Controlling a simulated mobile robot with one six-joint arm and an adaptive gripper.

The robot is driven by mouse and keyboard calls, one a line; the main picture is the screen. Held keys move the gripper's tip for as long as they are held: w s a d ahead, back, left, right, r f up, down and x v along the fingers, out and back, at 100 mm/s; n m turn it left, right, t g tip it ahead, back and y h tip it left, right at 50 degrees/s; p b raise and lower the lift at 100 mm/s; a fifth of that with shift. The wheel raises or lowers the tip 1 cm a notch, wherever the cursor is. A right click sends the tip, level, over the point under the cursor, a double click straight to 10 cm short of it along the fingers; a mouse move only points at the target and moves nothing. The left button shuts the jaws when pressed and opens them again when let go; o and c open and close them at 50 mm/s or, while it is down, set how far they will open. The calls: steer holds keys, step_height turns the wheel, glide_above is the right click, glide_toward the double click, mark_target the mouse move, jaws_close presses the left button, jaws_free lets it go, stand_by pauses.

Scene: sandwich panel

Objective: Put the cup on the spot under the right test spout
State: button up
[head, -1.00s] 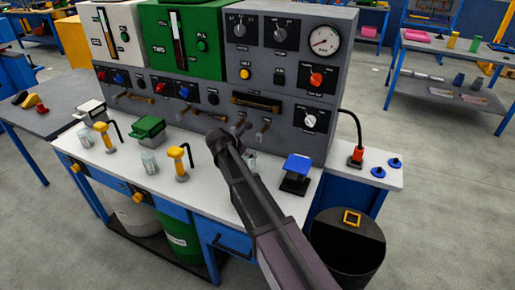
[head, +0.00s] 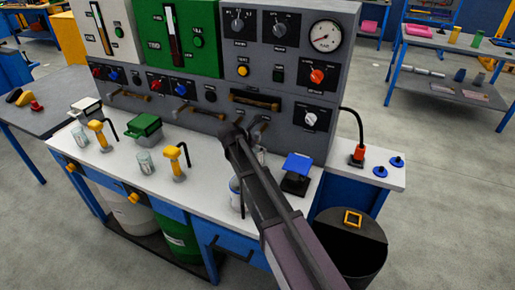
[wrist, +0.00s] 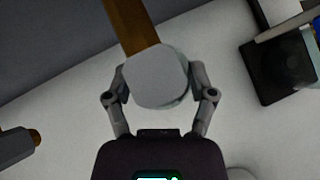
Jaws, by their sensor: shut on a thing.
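My gripper (wrist: 159,82) is shut on the cup (wrist: 186,88) in the wrist view. Only a pale teal edge of the cup shows, because a round grey disc (wrist: 155,75) at the end of a brown bar (wrist: 138,25) overlaps it. I cannot tell whether the disc touches the cup, or whether the cup's base rests on the bench. In the head view my arm hides the gripper and most of the cup; a pale bit (head: 261,155) shows just right of the arm. The spot is not visible.
A black stand with a blue top (head: 298,165) is to the right of the cup. Yellow pumps (head: 175,160) and clear glasses (head: 145,162) stand further left. The grey panel (head: 290,90) rises behind.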

steer(key=shift+s+f, duration=0.1)
steer(key=shift+f, duration=0.15)
steer(key=shift+f+b, duration=0.15)
steer(key=shift+b, duration=0.15)
steer(key=shift+f, duration=0.15)
steer(key=o, duration=1.2)
steer(key=shift+s+a+r+p, duration=0.15)
steer(key=shift+r+p, duration=0.15)
steer(key=shift+r, duration=0.1)
steer(key=shift+s+a+r+p, duration=0.15)
steer(key=shift+r+p, duration=0.15)
steer(key=shift+r, duration=0.05)
steer(key=p+v, duration=0.7)
steer(key=v, duration=0.3)
steer(key=shift+s+a, duration=0.15)
steer(key=shift+s, duration=0.05)
